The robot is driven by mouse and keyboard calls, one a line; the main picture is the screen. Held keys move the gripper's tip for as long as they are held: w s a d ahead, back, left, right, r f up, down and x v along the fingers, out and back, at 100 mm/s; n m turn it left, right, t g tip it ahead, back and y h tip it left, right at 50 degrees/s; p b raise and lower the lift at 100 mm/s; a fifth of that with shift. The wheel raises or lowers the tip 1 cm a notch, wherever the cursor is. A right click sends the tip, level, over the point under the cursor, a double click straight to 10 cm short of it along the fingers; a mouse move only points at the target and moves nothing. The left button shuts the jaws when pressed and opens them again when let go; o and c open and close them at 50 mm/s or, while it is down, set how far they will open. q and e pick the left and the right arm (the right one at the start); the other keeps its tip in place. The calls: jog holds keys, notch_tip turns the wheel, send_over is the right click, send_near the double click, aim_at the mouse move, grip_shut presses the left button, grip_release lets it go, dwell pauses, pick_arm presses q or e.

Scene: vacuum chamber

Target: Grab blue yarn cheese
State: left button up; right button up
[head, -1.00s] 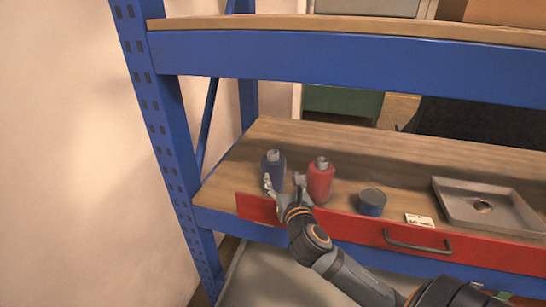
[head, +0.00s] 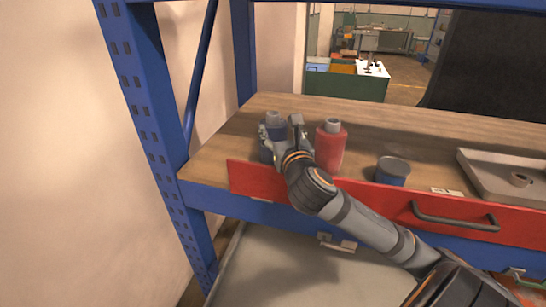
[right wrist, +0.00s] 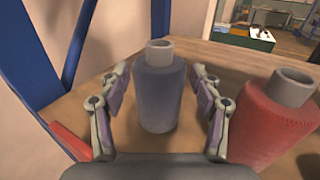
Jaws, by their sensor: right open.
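The blue yarn cone (head: 268,140) stands upright on the wooden shelf, near its left end, with a grey core on top. It also shows in the right wrist view (right wrist: 159,88), between the two fingers. My right gripper (head: 281,128) is open around the blue yarn, one finger on each side. In the right wrist view (right wrist: 159,100) a gap shows between each finger and the yarn. In the head view the gripper hides part of the yarn. My left gripper is not in view.
A red yarn cone (head: 331,147) stands just right of the gripper, also in the right wrist view (right wrist: 276,118). A blue cup (head: 392,171) and a grey tray (head: 480,172) lie farther right. A red drawer front (head: 390,207) runs along the shelf edge. A blue post (head: 150,130) stands left.

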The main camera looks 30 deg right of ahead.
aim_at(275, 119)
jog(key=shift+w+d+r+p, duration=0.25)
jog(key=shift+w+p, duration=0.3)
jog(key=shift+p, duration=0.25)
jog(key=shift+w+d+f, duration=0.2)
jog(key=shift+w, duration=0.5)
jog(key=shift+w+d+r, duration=0.1)
jog(key=shift+w+r, duration=0.05)
jog(key=shift+w, duration=0.05)
jog(key=p+x, duration=0.2)
jog(key=x, duration=0.2)
jog(key=shift+r, duration=0.15)
jog(key=shift+w+d, duration=0.1)
jog(key=shift+w, duration=0.3)
jog(key=shift+s, duration=0.15)
jog(key=c, duration=0.4)
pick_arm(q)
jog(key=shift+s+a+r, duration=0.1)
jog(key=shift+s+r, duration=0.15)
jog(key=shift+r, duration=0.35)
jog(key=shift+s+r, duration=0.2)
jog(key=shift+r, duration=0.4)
pick_arm(e)
grip_shut()
